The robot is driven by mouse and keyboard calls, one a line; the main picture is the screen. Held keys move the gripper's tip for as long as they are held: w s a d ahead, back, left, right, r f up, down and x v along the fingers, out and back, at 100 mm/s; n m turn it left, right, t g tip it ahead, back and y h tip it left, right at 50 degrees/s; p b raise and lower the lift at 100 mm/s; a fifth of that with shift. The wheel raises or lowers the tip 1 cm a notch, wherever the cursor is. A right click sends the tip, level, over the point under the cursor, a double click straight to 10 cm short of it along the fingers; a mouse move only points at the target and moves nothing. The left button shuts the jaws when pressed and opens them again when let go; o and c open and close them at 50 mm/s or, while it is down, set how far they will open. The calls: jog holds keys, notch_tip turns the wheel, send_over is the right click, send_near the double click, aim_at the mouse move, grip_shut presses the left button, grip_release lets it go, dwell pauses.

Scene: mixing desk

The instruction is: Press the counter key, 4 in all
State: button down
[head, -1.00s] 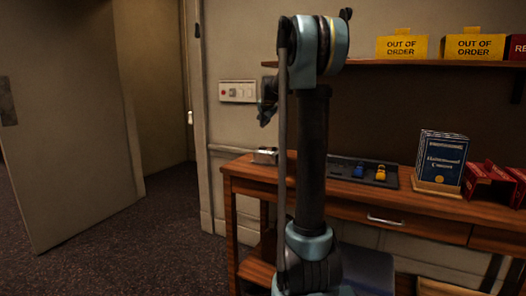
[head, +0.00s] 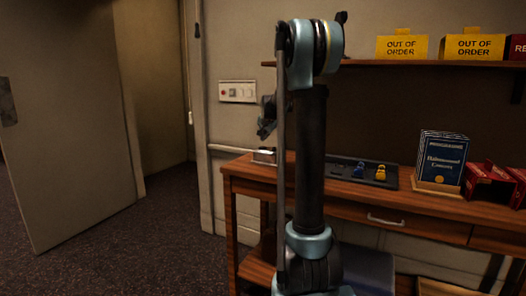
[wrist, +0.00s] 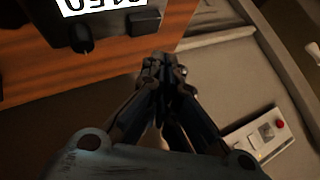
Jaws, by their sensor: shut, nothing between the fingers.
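The counter (head: 264,155) is a small pale box at the left end of the wooden desk. In the wrist view its dark housing (wrist: 112,34) is at the top left, with a lit display (wrist: 95,4) cut off by the frame edge. A flat black key (wrist: 145,21) and a round dark knob (wrist: 82,39) are on its near side. My gripper (wrist: 164,62) is shut and empty, its tips below and slightly right of the flat key in that view. In the head view my gripper (head: 265,130) hangs just above the counter, partly hidden by my arm.
A wall panel (head: 238,91) with a red button is on the wall above the counter. A dark tray (head: 345,168) with blue and yellow pieces, a blue book stack (head: 441,160) and red boxes (head: 487,182) stand to the right. A shelf (head: 400,62) runs above.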

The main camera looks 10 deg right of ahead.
jog(key=shift+f, duration=0.9)
jog(key=shift+f, duration=0.85)
dwell(1.7)
jog(key=shift+r, duration=0.9)
jog(key=shift+r, duration=2.5)
jog(key=shift+s, duration=0.1)
